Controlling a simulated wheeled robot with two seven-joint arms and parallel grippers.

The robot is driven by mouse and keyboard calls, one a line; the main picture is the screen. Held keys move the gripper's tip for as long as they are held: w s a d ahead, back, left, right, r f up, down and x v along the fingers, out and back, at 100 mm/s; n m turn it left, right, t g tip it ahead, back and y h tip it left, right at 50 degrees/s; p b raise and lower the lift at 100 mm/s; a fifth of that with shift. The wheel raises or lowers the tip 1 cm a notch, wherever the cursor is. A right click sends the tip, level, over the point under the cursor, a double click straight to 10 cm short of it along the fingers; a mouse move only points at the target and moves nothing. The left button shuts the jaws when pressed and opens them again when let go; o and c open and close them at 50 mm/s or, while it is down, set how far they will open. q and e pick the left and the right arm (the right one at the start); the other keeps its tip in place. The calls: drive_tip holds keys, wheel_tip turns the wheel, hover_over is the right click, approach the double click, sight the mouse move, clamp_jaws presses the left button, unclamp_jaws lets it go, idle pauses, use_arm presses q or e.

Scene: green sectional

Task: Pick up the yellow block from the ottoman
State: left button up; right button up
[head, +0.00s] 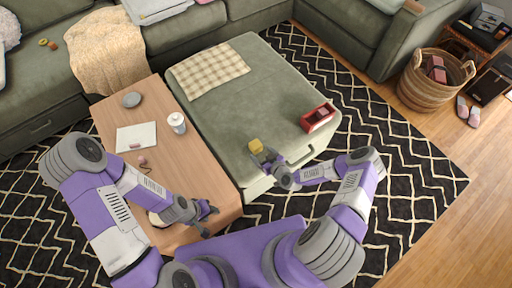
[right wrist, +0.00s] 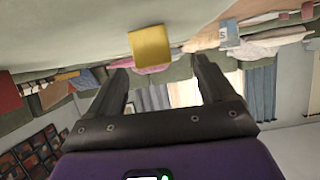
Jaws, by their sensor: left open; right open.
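The yellow block (head: 255,146) sits on the green ottoman (head: 240,100), near its front edge. My right gripper (head: 268,157) is open right beside the block, on its near side. In the right wrist view the yellow block (right wrist: 152,46) is just beyond the two open fingertips (right wrist: 158,68), nearer the left finger. The jaws look empty. My left gripper (head: 207,217) is open and empty over the near end of the wooden coffee table (head: 178,140).
A red box (head: 318,117) stands on the ottoman's right edge, and a checked cloth (head: 208,70) lies at its back. A wicker basket (head: 428,90) stands at the right.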

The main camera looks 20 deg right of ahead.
sight(258, 148)
drive_tip(key=shift+w+d+f, duration=0.15)
drive_tip(key=shift+w+d, duration=0.15)
drive_tip(key=shift+w, duration=0.05)
drive_tip(key=b+x, duration=0.1)
drive_tip(key=x, duration=0.1)
drive_tip(key=b+x, duration=0.1)
drive_tip(key=x, duration=0.1)
drive_tip(key=b+x, duration=0.1)
drive_tip(key=x, duration=0.2)
drive_tip(key=shift+w+r, duration=0.2)
drive_tip(key=shift+r, duration=0.1)
drive_tip(key=shift+r+t, duration=0.1)
drive_tip(key=shift+t, duration=0.2)
drive_tip(key=c, duration=1.1)
